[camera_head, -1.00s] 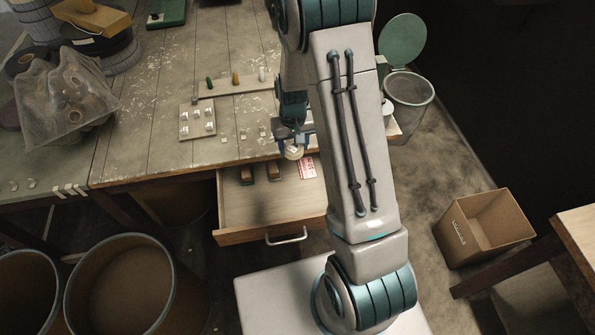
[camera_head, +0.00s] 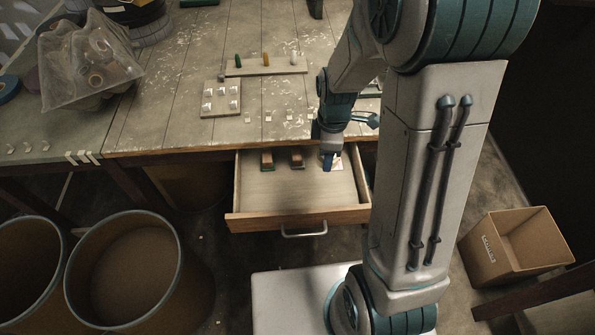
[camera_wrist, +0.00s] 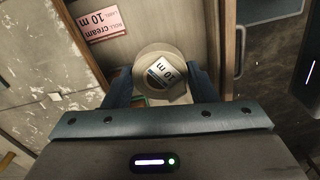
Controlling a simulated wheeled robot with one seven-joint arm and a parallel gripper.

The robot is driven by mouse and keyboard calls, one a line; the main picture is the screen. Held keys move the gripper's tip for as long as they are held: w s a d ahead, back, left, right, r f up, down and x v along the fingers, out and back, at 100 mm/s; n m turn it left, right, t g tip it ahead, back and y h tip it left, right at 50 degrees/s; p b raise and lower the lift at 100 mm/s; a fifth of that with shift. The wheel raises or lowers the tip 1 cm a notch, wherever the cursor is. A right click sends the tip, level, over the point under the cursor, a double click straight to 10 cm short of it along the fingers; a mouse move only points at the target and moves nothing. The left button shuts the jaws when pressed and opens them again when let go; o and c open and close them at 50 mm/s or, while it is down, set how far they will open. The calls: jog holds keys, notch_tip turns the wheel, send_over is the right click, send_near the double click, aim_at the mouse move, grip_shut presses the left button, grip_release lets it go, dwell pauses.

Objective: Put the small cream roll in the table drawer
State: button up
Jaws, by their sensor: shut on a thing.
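The cream roll (camera_wrist: 158,78), with a label reading 10 m, sits between the two fingers of my gripper (camera_wrist: 160,88) in the wrist view. My gripper is shut on it. In the head view my gripper (camera_head: 329,160) points down over the back right part of the open table drawer (camera_head: 290,190), and the roll is mostly hidden there. A pink card (camera_wrist: 95,17) in the drawer reads "roll cream label 10 m". I cannot tell whether the roll touches the drawer floor.
Two brown blocks (camera_head: 267,160) lie at the drawer's back, left of my gripper. The drawer's front floor is bare. The table edge (camera_head: 200,150) lies just behind. Bins (camera_head: 120,280) stand at left, a cardboard box (camera_head: 515,250) at right.

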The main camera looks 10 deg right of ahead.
jog(key=s+f+n+b, duration=0.2)
jog(key=s+n+b, duration=0.3)
jog(key=n, duration=0.5)
jog(key=n+b, duration=0.2)
jog(key=n, duration=0.1)
send_over(286, 196)
notch_tip(286, 196, down, 8)
jog(key=shift+r, duration=0.2)
jog(key=shift+f, duration=1.95)
jog(key=shift+f+b, duration=0.15)
jog(key=shift+b, duration=0.15)
jog(key=o, duration=1)
jog(key=shift+c, duration=0.2)
